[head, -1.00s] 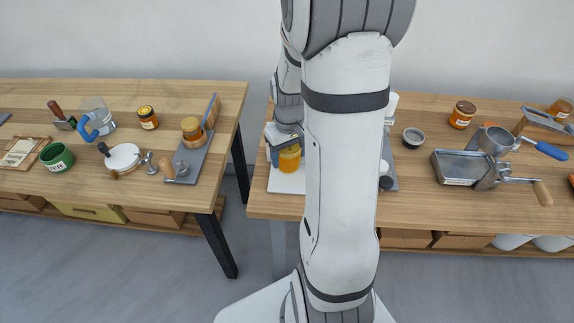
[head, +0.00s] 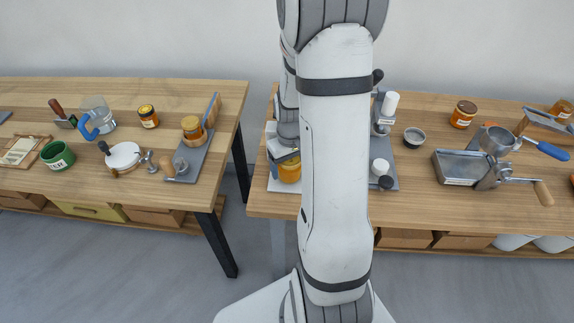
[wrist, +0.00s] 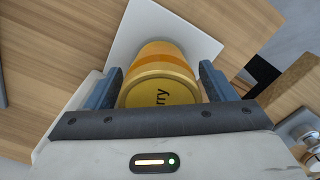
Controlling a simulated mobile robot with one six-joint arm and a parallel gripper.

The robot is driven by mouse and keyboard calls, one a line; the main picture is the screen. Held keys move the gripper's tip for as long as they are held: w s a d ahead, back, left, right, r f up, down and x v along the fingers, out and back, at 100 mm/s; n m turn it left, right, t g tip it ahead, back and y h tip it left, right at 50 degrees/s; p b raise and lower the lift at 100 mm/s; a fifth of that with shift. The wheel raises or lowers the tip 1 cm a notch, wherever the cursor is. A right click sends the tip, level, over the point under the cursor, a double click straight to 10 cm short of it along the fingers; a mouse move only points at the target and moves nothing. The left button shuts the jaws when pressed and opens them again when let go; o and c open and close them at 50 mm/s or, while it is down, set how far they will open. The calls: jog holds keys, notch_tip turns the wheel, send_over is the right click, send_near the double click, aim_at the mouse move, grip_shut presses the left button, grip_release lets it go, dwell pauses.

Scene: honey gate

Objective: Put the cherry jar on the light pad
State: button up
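The cherry jar (wrist: 160,75) is amber with an orange band, and its yellow lid shows the letters "rry" in the wrist view. My gripper (wrist: 162,85) has a dark finger on each side of the jar and looks shut on it. The white light pad (wrist: 130,35) lies beneath the jar. In the head view the jar (head: 290,170) appears upright, low over the light pad (head: 280,186) at the left of the right table. I cannot tell whether its base touches the pad. My gripper (head: 283,160) is partly hidden there by my arm.
A grey board (head: 388,180) with a small press stands right of my arm. A dark-rimmed cup (head: 413,137), a labelled jar (head: 462,114) and a metal hand mill (head: 470,165) are farther right. The left table (head: 95,175) holds several jars and tools across a gap.

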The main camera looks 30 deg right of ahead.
jog(key=shift+o, duration=0.7)
jog(key=shift+r, duration=0.1)
jog(key=shift+r, duration=0.25)
notch_tip(320, 180, up, 11)
jog(key=shift+f, duration=0.15)
jog(key=shift+s+a+r, duration=0.1)
jog(key=shift+a+r, duration=0.05)
jog(key=shift+r, duration=0.45)
jog(key=s+a+r+t, duration=0.2)
jog(key=s+a+r, duration=0.5)
jog(key=s+a, duration=0.5)
jog(key=shift+a+r+t, duration=0.3)
jog(key=shift+a+t, duration=0.1)
jog(key=shift+a, duration=0.1)
